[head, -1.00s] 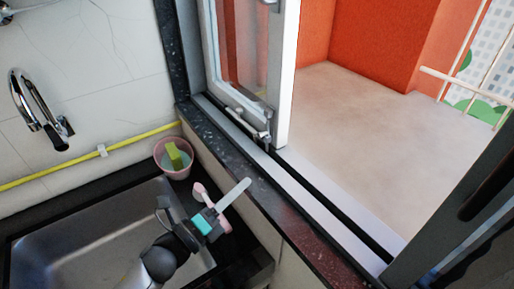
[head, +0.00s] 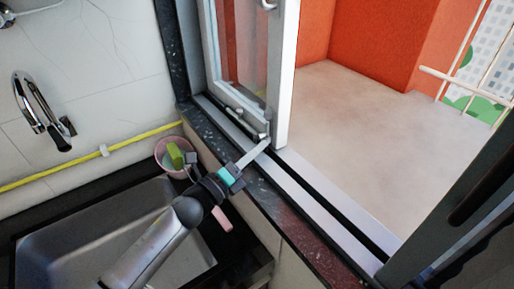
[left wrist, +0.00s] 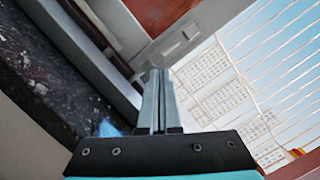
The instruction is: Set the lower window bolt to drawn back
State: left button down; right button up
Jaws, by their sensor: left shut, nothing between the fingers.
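The open window sash (head: 282,75) stands in a white frame above the dark sill. A small metal bolt (head: 262,136) sits at the lower corner of the sash. My left gripper (head: 265,145) is shut and empty, and its long grey fingertips reach up to the bolt. I cannot tell whether they touch it. In the left wrist view the shut fingers (left wrist: 157,75) point at the lower window frame, with a light fitting (left wrist: 178,42) just beyond them. The bolt's exact position is too small to read. My right gripper is not in view.
A speckled dark sill (head: 222,140) runs below the window. A pink pot with a green sponge (head: 175,155) stands beside the sink (head: 70,245). A pink thing (head: 222,219) is partly hidden by my left arm. Open room lies outside on the ledge (head: 350,130).

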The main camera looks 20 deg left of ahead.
pick_arm(q)
jog(key=shift+r+p, duration=1.2)
jog(key=shift+r, duration=0.3)
jog(key=shift+f, duration=0.2)
